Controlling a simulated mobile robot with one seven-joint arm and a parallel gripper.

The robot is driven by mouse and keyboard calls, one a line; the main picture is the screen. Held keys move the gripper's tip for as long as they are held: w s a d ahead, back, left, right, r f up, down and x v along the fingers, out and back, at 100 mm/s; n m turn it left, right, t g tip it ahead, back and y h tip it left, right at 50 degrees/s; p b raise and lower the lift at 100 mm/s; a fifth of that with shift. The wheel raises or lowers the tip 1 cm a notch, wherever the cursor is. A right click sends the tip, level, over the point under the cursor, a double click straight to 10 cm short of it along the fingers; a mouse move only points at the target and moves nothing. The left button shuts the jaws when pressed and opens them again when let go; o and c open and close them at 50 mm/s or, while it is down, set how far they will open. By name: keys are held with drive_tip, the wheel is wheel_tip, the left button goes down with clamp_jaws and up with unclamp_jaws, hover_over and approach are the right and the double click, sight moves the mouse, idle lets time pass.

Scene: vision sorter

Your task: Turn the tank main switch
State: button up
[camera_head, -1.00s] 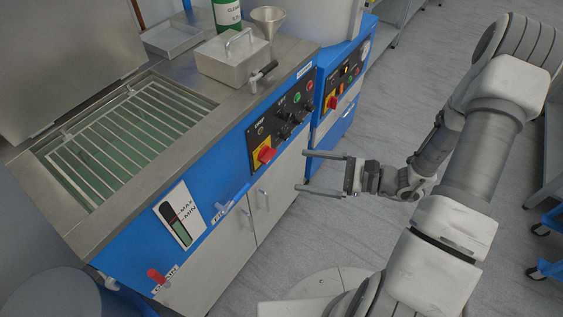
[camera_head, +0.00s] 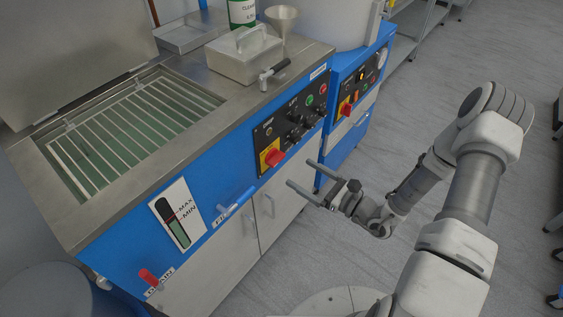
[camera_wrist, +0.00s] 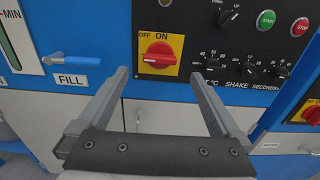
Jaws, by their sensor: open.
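The main switch (camera_head: 274,158) is a red rotary knob on a yellow plate, at the left end of the tank's black control panel (camera_head: 290,123). In the wrist view the red knob (camera_wrist: 157,59) sits on its plate marked OFF and ON, ahead of my gripper and a little above the space between the fingers; its grip bar looks about level. My gripper (camera_head: 299,174) is open and empty. Its two fingers point toward the panel, and in the wrist view the fingertips (camera_wrist: 159,76) lie either side of the knob without visibly touching it.
A blue FILL valve handle (camera_wrist: 72,61) is left of the switch, and a red DRAIN handle (camera_head: 149,277) is lower left. Black dials (camera_wrist: 212,63) and green and red buttons are to the right. A second blue unit (camera_head: 350,100) with another red switch stands beside the tank.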

sight(280, 160)
drive_tip(key=b+x, duration=0.1)
drive_tip(key=x, duration=0.7)
drive_tip(key=shift+w+a, duration=0.15)
drive_tip(key=c, duration=1.3)
